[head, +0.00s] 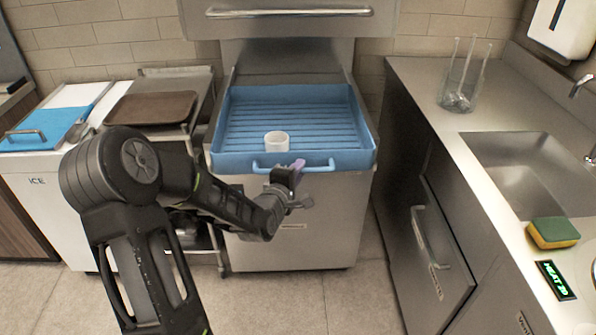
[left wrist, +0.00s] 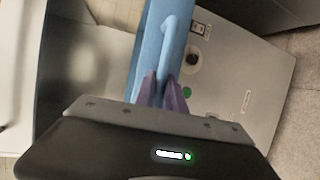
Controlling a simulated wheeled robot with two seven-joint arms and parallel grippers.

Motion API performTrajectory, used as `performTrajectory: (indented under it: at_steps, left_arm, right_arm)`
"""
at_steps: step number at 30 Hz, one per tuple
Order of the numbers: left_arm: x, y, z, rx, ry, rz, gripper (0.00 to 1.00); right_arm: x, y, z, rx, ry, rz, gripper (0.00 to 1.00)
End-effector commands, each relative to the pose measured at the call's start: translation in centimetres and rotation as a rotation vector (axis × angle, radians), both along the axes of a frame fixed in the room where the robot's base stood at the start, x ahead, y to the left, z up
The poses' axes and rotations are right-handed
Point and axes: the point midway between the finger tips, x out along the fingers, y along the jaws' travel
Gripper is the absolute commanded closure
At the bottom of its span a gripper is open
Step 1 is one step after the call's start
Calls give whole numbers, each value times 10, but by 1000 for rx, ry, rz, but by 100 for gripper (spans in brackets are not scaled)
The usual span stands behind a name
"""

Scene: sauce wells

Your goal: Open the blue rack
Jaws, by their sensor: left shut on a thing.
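The blue rack (head: 225,160) is a wide, ribbed tray on the steel machine under the raised hood. Its blue bar handle (head: 318,169) runs along the front and also shows in the left wrist view (left wrist: 169,45). A white cup (head: 277,141) stands upright in the rack near the front. My left gripper (head: 294,168) is at the handle, with its purple fingers shut on the bar; the left wrist view shows the fingertips (left wrist: 162,92) there. My right gripper is not in view.
The steel machine front (head: 300,245) is below the rack. At left are a white ice chest (head: 40,190) and a cart with a brown tray (head: 150,108). At right, a counter holds a sink (head: 520,170), a glass container (head: 462,90) and a sponge (head: 553,233). The floor ahead is open.

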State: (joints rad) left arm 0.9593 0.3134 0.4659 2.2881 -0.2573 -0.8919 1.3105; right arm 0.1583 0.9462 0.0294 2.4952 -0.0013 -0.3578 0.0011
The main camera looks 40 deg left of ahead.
Motion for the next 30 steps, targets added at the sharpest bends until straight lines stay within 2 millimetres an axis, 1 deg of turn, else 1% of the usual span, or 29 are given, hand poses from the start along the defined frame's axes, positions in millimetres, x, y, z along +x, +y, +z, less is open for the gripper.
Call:
performTrajectory:
  at_steps: [3, 4, 7, 14, 17, 20, 30]
  left_arm:
    - [0, 1, -1, 0, 1, 2, 100]
    - [0, 1, -1, 0, 1, 2, 84]
    - [0, 1, -1, 0, 1, 2, 77]
    - [0, 0, 0, 0, 0, 1, 77]
    - [-4, 0, 1, 1, -1, 1, 77]
    - [-13, -2, 3, 1, 0, 2, 77]
    - [-64, -15, 12, 2, 2, 2, 77]
  right_arm:
    - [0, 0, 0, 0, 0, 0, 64]
    - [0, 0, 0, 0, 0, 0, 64]
    - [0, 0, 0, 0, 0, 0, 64]
    - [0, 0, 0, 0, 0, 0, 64]
    - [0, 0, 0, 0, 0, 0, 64]
    - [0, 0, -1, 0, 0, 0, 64]
    - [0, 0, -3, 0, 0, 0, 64]
